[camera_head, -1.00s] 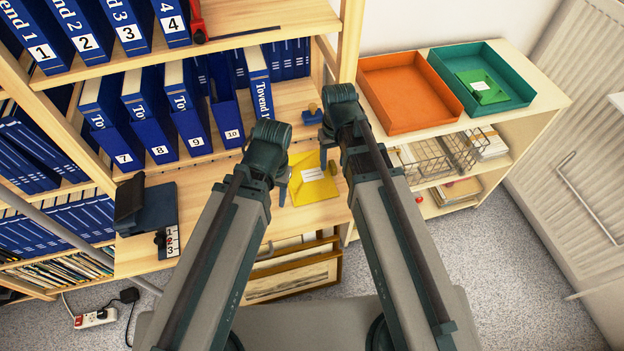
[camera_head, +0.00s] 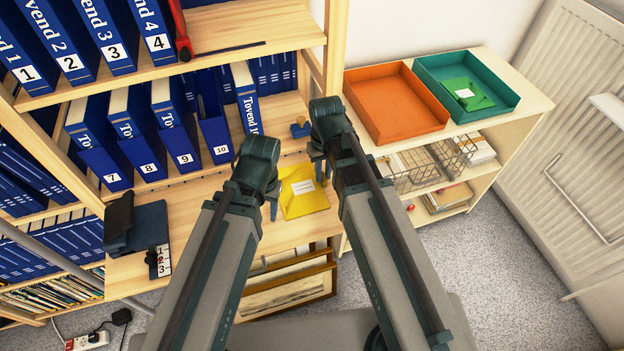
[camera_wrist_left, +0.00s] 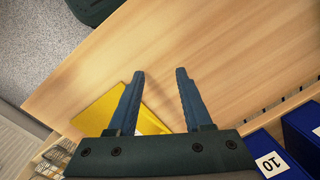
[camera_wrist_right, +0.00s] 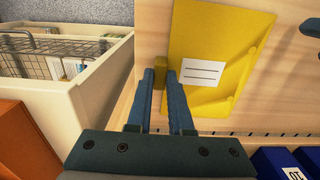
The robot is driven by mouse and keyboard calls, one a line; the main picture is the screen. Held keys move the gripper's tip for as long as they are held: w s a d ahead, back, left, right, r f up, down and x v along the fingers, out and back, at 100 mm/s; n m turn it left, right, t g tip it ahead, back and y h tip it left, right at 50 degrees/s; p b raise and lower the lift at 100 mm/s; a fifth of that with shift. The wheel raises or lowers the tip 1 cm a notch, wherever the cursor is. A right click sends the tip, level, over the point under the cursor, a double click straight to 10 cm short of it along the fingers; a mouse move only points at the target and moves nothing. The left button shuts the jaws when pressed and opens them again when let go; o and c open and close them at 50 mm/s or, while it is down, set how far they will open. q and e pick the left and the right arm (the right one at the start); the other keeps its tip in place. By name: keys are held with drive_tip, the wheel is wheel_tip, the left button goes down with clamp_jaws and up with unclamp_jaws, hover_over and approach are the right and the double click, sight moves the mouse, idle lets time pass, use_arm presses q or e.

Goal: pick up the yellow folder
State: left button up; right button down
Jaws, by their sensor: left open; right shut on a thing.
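The yellow folder (camera_head: 305,205) with a white label lies on the wooden shelf board between my two grippers. My right gripper (camera_head: 319,170) is at its right edge. In the right wrist view, the right gripper's (camera_wrist_right: 159,78) fingers are close together on a small yellow part at the edge of the folder (camera_wrist_right: 205,90). My left gripper (camera_head: 271,203) is at the folder's left side. In the left wrist view, the left gripper (camera_wrist_left: 160,75) is open and empty above bare wood, with part of the folder (camera_wrist_left: 95,115) behind one finger.
Blue numbered binders (camera_head: 185,135) stand behind the folder. A stamp (camera_head: 300,127) stands close to my right gripper. A dark blue object (camera_head: 140,225) lies to the left. Orange (camera_head: 395,105) and green (camera_head: 480,85) trays sit on the cabinet at right.

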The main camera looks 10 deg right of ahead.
use_arm(q)
drive_tip(key=shift+r, duration=0.15)
use_arm(e)
drive_tip(key=shift+r, duration=0.15)
use_arm(q)
wheel_tip(320, 180, up, 10)
drive_tip(key=p, duration=1)
use_arm(e)
wheel_tip(320, 180, up, 10)
drive_tip(key=shift+f, duration=0.2)
